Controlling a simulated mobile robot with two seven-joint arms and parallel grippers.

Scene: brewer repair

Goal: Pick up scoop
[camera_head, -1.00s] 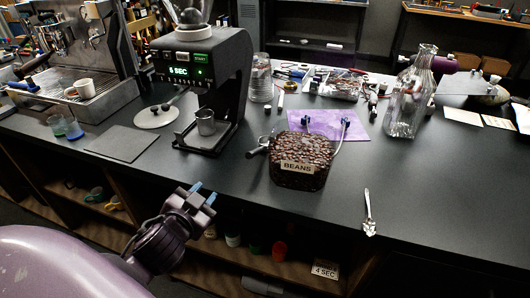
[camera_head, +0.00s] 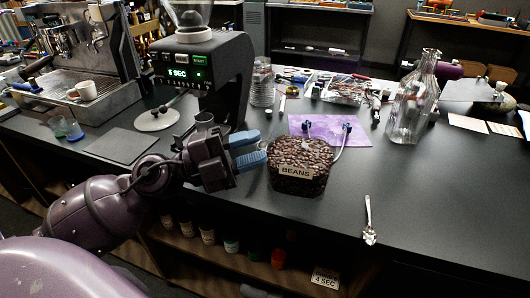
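A container of coffee beans labelled BEANS (camera_head: 300,166) stands on the dark counter. The scoop's dark handle, which stuck out from the container's left side a second ago, is now largely hidden behind my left gripper (camera_head: 254,149). The gripper's two blue fingers are apart, one above the other, with their tips close to the container's left edge. I cannot tell whether the handle lies between them or touches them. A small metal spoon (camera_head: 369,222) lies separately on the counter to the right.
A grinder with a 5 SEC display (camera_head: 196,72) stands behind my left gripper. A purple mat (camera_head: 318,126) with tubing lies behind the beans. A glass flask (camera_head: 409,105) stands further right. The counter around the spoon is clear.

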